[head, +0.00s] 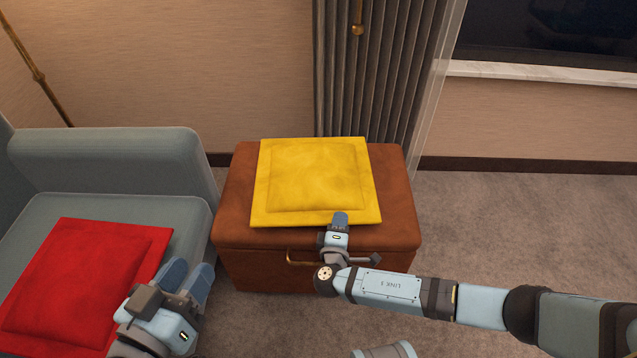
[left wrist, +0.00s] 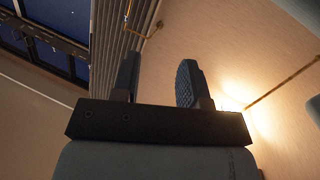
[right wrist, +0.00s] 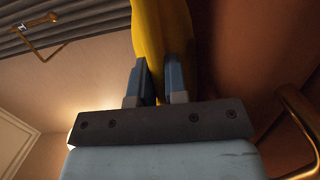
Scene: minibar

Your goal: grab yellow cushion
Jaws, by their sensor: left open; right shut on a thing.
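The yellow cushion (head: 314,178) lies flat on top of the brown leather ottoman (head: 398,205). My right gripper (head: 340,219) is at the cushion's front edge, right of its middle, and is shut on it. In the right wrist view the yellow cushion (right wrist: 160,30) runs between the two fingers of the right gripper (right wrist: 158,85). My left gripper (head: 188,275) is open and empty, over the right side of the red cushion. In the left wrist view the fingers of the left gripper (left wrist: 160,82) are apart with nothing between them.
A red cushion (head: 75,280) lies on the grey sofa (head: 110,160) at the left. The ottoman's front has a brass handle (right wrist: 295,120) below my right gripper. A dark curtain (head: 375,80) hangs behind the ottoman. The carpet (head: 520,230) at the right is clear.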

